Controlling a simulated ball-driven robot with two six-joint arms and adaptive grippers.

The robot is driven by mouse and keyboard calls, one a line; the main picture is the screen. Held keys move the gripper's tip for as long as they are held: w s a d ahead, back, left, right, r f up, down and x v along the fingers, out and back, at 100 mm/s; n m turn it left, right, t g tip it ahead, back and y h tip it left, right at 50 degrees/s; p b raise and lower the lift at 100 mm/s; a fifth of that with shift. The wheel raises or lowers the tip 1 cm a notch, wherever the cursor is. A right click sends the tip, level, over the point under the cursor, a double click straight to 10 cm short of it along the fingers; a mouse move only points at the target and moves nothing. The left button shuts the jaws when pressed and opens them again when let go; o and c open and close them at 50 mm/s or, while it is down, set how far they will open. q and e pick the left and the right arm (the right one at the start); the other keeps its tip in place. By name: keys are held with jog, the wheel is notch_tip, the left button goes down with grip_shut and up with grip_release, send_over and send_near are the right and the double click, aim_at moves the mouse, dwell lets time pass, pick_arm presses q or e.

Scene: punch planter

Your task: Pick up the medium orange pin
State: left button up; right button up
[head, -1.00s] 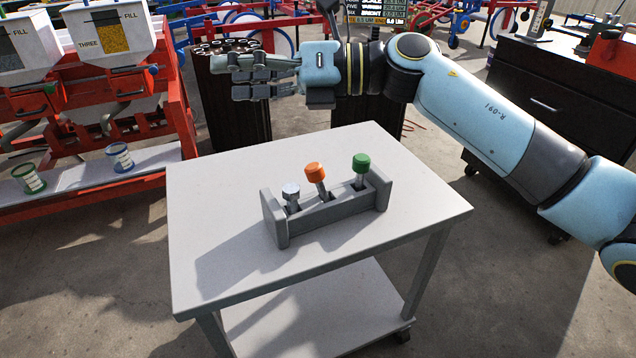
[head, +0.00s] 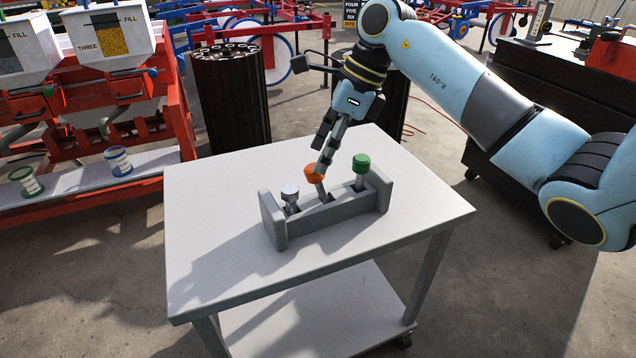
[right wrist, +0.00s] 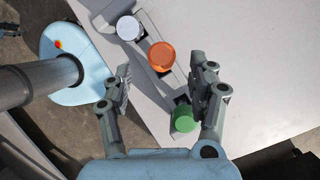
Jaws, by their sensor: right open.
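The medium orange pin (head: 314,175) stands, slightly tilted, in the middle of a grey holder (head: 335,212) on the table. A white-topped pin (head: 290,192) is to its left and a green-topped pin (head: 361,163) to its right. My right gripper (head: 322,168) points down close at the orange head and partly overlaps it in the head view. In the right wrist view its open fingers (right wrist: 160,85) are apart, with the orange head (right wrist: 162,57) near the tips and the green head (right wrist: 184,119) nearer the palm. Whether a finger touches the orange pin is unclear.
The pale table (head: 215,230) is otherwise clear around the holder. A red frame with hoppers (head: 110,100) and two small cups stands at left. A dark ribbed cylinder (head: 232,95) is behind the table, and a dark cabinet (head: 540,90) is at right.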

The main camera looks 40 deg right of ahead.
aim_at(314, 165)
jog(key=x, duration=0.4)
jog(key=shift+w+a+f, duration=0.1)
jog(key=shift+w+f, duration=0.1)
grip_shut()
